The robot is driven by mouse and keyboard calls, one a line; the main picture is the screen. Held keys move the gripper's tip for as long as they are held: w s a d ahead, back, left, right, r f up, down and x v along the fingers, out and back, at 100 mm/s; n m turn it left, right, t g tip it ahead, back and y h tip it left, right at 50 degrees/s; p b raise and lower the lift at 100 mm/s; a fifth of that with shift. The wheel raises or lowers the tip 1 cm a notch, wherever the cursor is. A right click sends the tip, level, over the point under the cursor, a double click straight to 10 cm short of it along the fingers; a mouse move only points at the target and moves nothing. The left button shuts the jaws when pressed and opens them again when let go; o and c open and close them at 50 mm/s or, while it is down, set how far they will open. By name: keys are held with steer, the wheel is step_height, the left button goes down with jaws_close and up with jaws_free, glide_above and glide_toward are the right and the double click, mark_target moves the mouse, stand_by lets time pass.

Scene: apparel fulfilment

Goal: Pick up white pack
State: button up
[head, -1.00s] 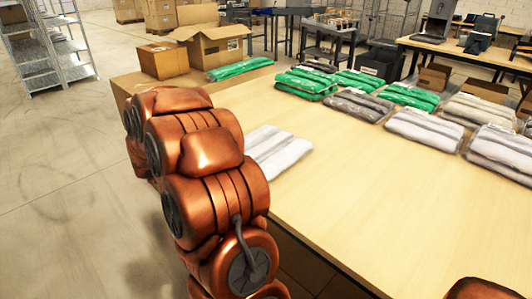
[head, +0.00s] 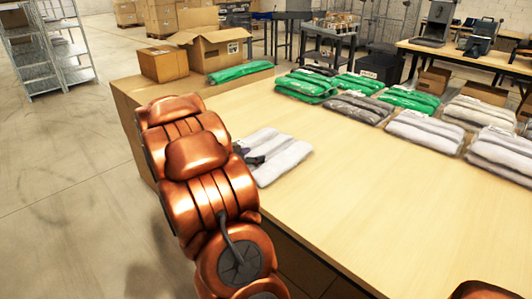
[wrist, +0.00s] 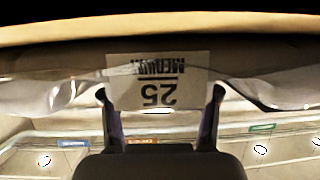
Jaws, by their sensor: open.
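A white pack (head: 285,158) lies flat near the left edge of the wooden table, partly hidden behind my arm. My gripper shows there as a small dark shape (head: 250,156) at the pack's left part. In the wrist view, my gripper (wrist: 160,94) is open, with its two dark fingers apart. The white pack (wrist: 255,92) spans the picture beyond them. Its printed label, upside down and reading 25, lies between the fingertips. I cannot tell whether the fingers touch the pack.
Green packs (head: 305,86), a grey pack (head: 356,107) and more whitish packs (head: 425,130) lie along the table's far and right side. A green pack (head: 240,72) and cardboard boxes (head: 164,64) are at the far left. The middle of the wooden table (head: 370,190) is clear.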

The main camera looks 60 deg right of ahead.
steer(key=shift+c, duration=0.4)
steer(key=c, duration=1)
steer(key=shift+r, duration=0.8)
steer(key=shift+a+r+p, duration=0.25)
steer(key=shift+r, duration=0.3)
steer(key=shift+a+r+p, duration=0.2)
steer(key=shift+r, duration=0.3)
steer(key=s+a, duration=0.1)
steer(key=a, duration=0.4)
steer(key=s+a+r, duration=0.1)
steer(key=a, duration=0.4)
steer(key=s+a, duration=0.1)
steer(key=a, duration=0.4)
steer(key=shift+r, duration=0.15)
